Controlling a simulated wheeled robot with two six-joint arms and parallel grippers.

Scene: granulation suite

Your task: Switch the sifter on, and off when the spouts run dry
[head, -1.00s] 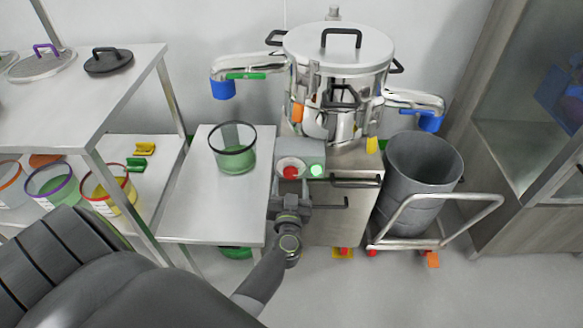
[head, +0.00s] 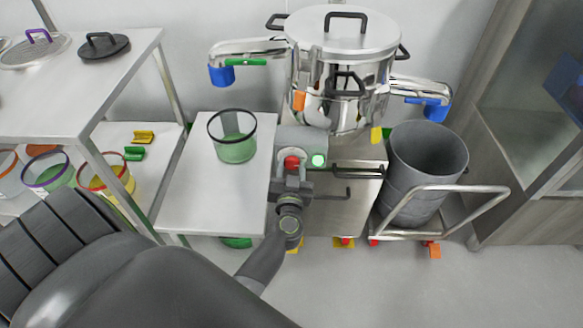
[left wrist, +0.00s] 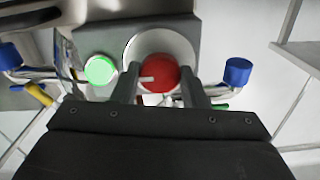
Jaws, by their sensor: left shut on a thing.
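The sifter (head: 342,80) is a shiny steel drum with a lid, standing on a steel cabinet. Its left spout (head: 250,48) ends in a blue sleeve above and behind the glass tub on the side table; its right spout (head: 418,88) ends in a blue sleeve near the grey bin. No falling material is visible at either. The control box (head: 310,140) carries a red knob (head: 291,162) and a lit green button (head: 318,160). My left gripper (head: 292,172) is shut on the red knob, with a finger on each side in the left wrist view (left wrist: 158,76). My right gripper is not in view.
The glass tub (head: 234,136) with green contents stands on the side table (head: 205,195). The grey bin (head: 425,165) sits on a trolley (head: 490,205) at right. A shelf with lids (head: 104,46) and tubs is at left. Clear floor lies in front.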

